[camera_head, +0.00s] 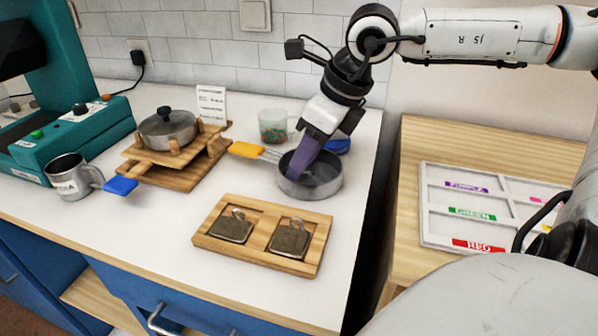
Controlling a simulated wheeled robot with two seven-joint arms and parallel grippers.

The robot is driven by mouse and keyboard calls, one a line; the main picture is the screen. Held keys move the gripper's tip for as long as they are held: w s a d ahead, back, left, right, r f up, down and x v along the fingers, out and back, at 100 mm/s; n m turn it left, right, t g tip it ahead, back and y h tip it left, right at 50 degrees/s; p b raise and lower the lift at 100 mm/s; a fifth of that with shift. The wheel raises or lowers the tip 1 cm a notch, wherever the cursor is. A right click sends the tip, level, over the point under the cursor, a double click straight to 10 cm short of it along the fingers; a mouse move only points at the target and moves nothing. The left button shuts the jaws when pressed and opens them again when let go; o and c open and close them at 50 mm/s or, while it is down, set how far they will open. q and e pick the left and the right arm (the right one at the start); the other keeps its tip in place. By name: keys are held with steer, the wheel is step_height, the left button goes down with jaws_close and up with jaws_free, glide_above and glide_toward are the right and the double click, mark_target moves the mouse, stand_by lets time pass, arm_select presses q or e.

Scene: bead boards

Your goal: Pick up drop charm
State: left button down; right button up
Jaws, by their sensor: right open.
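My right gripper (298,172) reaches down from the upper right, with its purple fingers inside the rim of a round metal pan (326,187). It is open. The fingers hide part of the pan's inside, and I cannot make out a drop charm there. Two dark square pieces with metal loops, a left one (231,229) and a right one (290,241), lie in the recesses of a wooden board (262,258) in front of the pan. I cannot tell whether either is the drop charm. My left gripper is not in view.
A yellow handle (246,149) sticks out left of the pan. A lidded pot (168,129) on a wooden stand, a metal mug (69,178) and a clear cup (273,126) stand on the white counter. A labelled white tray (432,205) lies on the wooden table at right, across a dark gap.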

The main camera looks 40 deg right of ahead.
jaws_close()
